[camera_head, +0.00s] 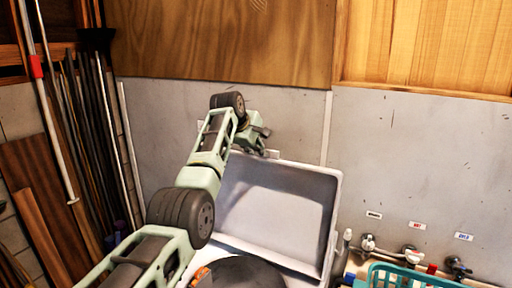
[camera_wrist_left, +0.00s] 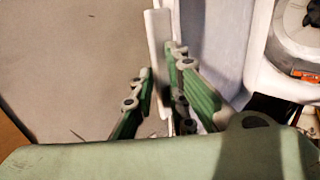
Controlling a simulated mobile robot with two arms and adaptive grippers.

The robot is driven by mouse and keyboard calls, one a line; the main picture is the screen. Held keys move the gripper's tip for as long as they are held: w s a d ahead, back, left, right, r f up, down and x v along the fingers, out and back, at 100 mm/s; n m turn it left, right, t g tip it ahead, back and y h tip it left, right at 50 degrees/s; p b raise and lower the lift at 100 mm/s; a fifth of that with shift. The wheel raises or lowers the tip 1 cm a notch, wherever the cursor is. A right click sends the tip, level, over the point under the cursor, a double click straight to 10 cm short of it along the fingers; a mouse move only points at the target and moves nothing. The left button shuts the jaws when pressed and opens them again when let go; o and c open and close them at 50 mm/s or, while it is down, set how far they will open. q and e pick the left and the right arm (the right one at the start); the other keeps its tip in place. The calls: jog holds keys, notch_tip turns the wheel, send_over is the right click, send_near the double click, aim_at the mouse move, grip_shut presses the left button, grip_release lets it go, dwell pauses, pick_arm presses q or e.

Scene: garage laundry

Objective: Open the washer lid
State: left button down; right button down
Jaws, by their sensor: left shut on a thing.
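The washer lid (camera_head: 280,205) is a pale grey panel standing raised, close to upright, at the back of the washer in the head view. The washer's dark round opening (camera_head: 240,272) shows below it. My left arm reaches in from the left, and my left gripper (camera_head: 258,138) is at the lid's upper left edge. In the left wrist view the green-padded fingers of my left gripper (camera_wrist_left: 163,95) are shut on the edge of the washer lid (camera_wrist_left: 160,45). Part of the washer (camera_wrist_left: 298,58) shows at the right there. My right gripper is not in view.
A grey wall (camera_head: 420,150) stands close behind the lid. Taps (camera_head: 370,243) and a teal basket (camera_head: 405,278) are to the right of the washer. Long-handled tools (camera_head: 90,140) and wood boards (camera_head: 45,200) lean at the left.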

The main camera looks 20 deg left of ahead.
pick_arm(q)
jog(key=c, duration=1.9)
grip_release()
jog(key=shift+d+f, duration=0.15)
jog(key=shift+f, duration=0.55)
jog(key=shift+o, duration=0.2)
jog(key=shift+w, duration=0.15)
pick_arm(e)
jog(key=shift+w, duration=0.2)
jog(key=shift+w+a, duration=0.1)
pick_arm(q)
jog(key=v, duration=1.2)
jog(key=shift+r, duration=0.25)
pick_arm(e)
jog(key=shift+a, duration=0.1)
pick_arm(q)
jog(key=shift+w, duration=0.1)
